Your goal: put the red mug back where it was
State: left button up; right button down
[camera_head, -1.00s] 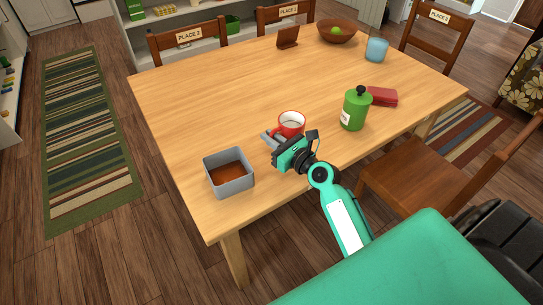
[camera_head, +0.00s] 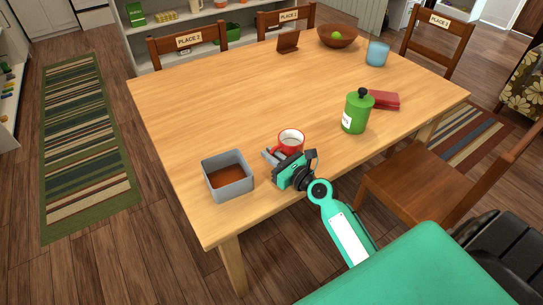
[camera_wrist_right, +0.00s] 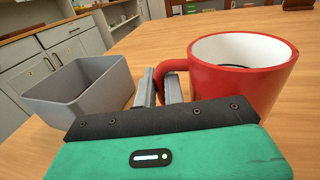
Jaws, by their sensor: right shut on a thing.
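The red mug (camera_head: 291,141), white inside, is upright over the near part of the wooden table, between the grey box and the green canister. My right gripper (camera_head: 270,156) is at its near left side. In the right wrist view the mug (camera_wrist_right: 243,80) is at the right, its handle (camera_wrist_right: 170,68) between the two fingers (camera_wrist_right: 160,88), which are shut on it. The mug's base is hidden, so I cannot tell whether it touches the table. My left gripper is not in view.
A grey square box (camera_head: 228,177) with brown contents stands left of the mug. A green canister (camera_head: 357,112) and a red item (camera_head: 384,100) are to the right. A blue cup (camera_head: 377,54) and wooden bowl (camera_head: 337,36) are far back. The table's middle (camera_head: 240,95) is clear.

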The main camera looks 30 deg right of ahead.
jog(key=shift+f, duration=0.1)
jog(key=c, duration=1.9)
grip_release()
jog(key=shift+c, duration=0.2)
jog(key=o, duration=0.4)
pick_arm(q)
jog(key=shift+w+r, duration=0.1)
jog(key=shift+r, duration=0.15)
pick_arm(e)
jog(key=shift+o, duration=0.2)
jog(key=v, duration=0.3)
jog(key=shift+s+d, duration=0.1)
jog(key=shift+s, duration=0.25)
jog(key=b+v, duration=0.1)
jog(key=v, duration=0.5)
jog(key=shift+s+b, duration=0.3)
jog(key=shift+s, duration=0.1)
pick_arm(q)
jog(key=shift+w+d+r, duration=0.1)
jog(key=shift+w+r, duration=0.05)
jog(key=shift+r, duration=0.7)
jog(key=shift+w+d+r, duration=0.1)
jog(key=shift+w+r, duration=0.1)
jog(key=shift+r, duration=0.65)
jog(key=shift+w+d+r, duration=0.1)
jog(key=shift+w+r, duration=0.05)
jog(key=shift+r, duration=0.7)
pick_arm(e)
jog(key=shift+v, duration=0.75)
